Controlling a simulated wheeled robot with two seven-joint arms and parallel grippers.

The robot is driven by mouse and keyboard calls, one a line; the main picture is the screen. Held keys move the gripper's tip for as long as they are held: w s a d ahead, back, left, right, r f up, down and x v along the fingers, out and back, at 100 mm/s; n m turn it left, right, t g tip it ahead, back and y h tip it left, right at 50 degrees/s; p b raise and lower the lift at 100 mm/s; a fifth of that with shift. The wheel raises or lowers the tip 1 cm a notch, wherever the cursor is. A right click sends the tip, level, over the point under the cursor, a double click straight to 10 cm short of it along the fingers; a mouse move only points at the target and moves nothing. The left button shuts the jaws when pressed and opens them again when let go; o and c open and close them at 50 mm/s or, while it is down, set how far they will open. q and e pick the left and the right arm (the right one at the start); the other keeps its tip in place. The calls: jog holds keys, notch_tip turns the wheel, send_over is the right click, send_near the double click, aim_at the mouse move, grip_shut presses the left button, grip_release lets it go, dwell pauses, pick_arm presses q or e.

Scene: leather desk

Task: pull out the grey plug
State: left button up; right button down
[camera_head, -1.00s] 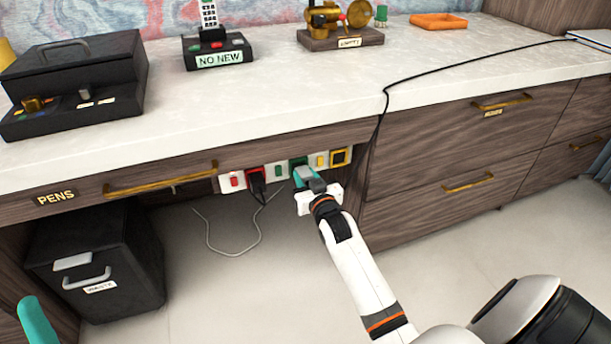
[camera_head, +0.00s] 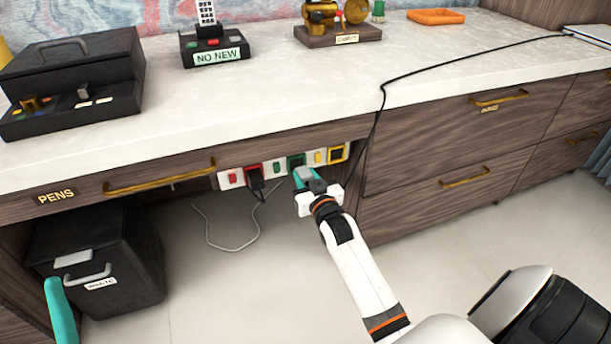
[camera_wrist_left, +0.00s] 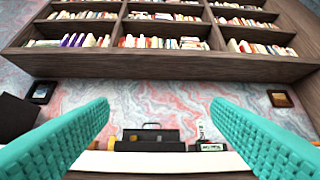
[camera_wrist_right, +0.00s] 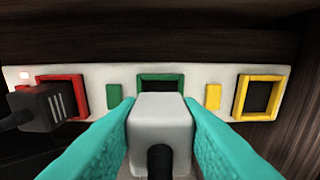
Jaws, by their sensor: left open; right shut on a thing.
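The grey plug (camera_wrist_right: 161,118) is between the two teal fingers of my right gripper (camera_wrist_right: 158,135), which is shut on it. Its dark cable runs toward the camera. Behind it is the green-framed socket (camera_wrist_right: 160,78), whose upper frame and dark opening show above the plug. The plug's front is hidden, so I cannot tell whether its pins are in the socket. In the head view my right gripper (camera_head: 308,180) is just below the socket strip. My left gripper (camera_wrist_left: 160,120) is open and empty, facing the wall and shelves; one finger shows at the head view's lower left.
On the white strip, a black plug (camera_wrist_right: 40,108) is at the red-framed socket (camera_wrist_right: 74,82) and a yellow-framed socket (camera_wrist_right: 259,98) is empty. The desk edge overhangs the strip. A black cable (camera_head: 374,130) hangs at right. A waste bin (camera_head: 95,255) stands at left.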

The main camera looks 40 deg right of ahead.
pick_arm(q)
jog(key=shift+w+d+f+g+y+p, duration=0.15)
jog(key=shift+w+f+g+p, duration=0.1)
jog(key=shift+w+f+g, duration=0.4)
jog(key=shift+w+a+f+g+y+p, duration=0.1)
jog(key=shift+w+f+g+y+p, duration=0.1)
jog(key=shift+w+f+g, duration=0.35)
pick_arm(e)
jog(key=shift+s+a, duration=0.15)
jog(key=shift+s, duration=0.55)
pick_arm(q)
jog(key=shift+s+f, duration=0.15)
jog(key=shift+f, duration=0.1)
